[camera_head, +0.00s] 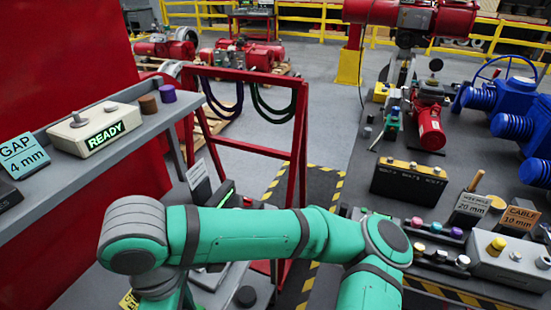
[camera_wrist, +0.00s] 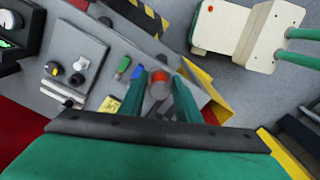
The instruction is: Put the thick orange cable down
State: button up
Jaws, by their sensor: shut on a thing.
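My gripper (camera_wrist: 160,82) shows in the wrist view, with its two teal fingers on either side of a short orange-red round piece (camera_wrist: 159,90). The fingers are shut on this piece, which looks like the end of the thick orange cable. The rest of the cable is hidden, and I cannot tell how it runs. The piece appears above or near a grey bench surface (camera_wrist: 112,45); whether it touches is unclear. In the head view my teal arm crosses the lower middle, and the gripper is out of sight.
In the head view, a red frame (camera_head: 299,140) holds hanging cables, and a right-hand bench carries a CABLE 10 mm card (camera_head: 518,218).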

jog(key=w+d+f+m, duration=0.5)
jog(key=w+f+m, duration=0.1)
jog(key=f, duration=0.8)
jog(key=w+d+f+m, duration=0.5)
jog(key=w+f+m, duration=0.1)
jog(key=f, duration=0.9)
jog(key=w+d+f+m, duration=0.6)
jog(key=f, duration=0.8)
jog(key=shift+w+f+m, duration=0.3)
jog(key=shift+w+f, duration=0.1)
